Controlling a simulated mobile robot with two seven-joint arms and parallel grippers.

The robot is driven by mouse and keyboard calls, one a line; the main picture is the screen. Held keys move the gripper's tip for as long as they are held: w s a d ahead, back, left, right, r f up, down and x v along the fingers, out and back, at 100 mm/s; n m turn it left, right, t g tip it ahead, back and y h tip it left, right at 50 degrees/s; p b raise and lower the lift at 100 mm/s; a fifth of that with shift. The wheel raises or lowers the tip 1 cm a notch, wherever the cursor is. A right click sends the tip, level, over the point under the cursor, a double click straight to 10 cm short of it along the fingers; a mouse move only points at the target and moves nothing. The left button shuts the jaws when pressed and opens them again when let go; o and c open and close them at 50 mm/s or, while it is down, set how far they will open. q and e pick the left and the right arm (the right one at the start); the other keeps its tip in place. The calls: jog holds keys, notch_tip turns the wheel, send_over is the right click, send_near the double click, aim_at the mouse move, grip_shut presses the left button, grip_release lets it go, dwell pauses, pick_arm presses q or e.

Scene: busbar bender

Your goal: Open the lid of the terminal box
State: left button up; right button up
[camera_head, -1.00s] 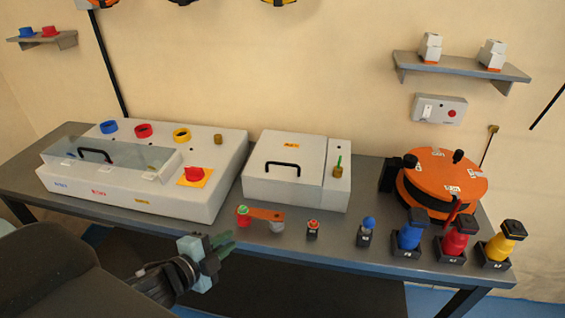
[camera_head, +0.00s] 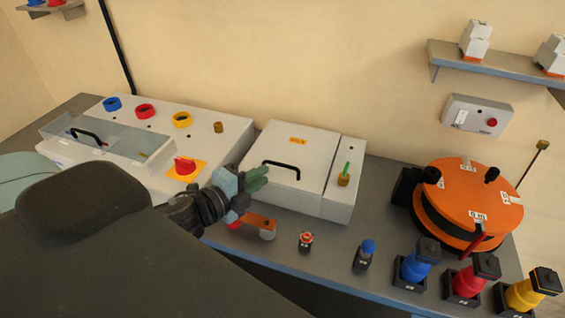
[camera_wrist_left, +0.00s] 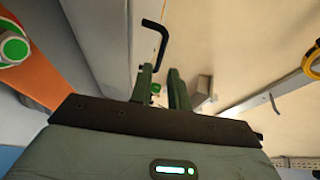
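The terminal box appears to be the white box (camera_head: 305,168) in the middle of the bench. Its lid (camera_head: 292,150) is down, with an orange label and a black bar handle (camera_head: 281,169). My right gripper is in neither view.
A longer white console (camera_head: 140,135) stands to the left. An orange bar (camera_head: 260,222) lies below my gripper, partly hidden. A red button (camera_head: 305,241), coloured plugs (camera_head: 415,262) and an orange reel (camera_head: 470,200) stand to the right. Shelves hang above.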

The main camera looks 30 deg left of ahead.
aim_at(281, 164)
pick_arm(q)
jog(key=shift+x, duration=3.9)
grip_shut()
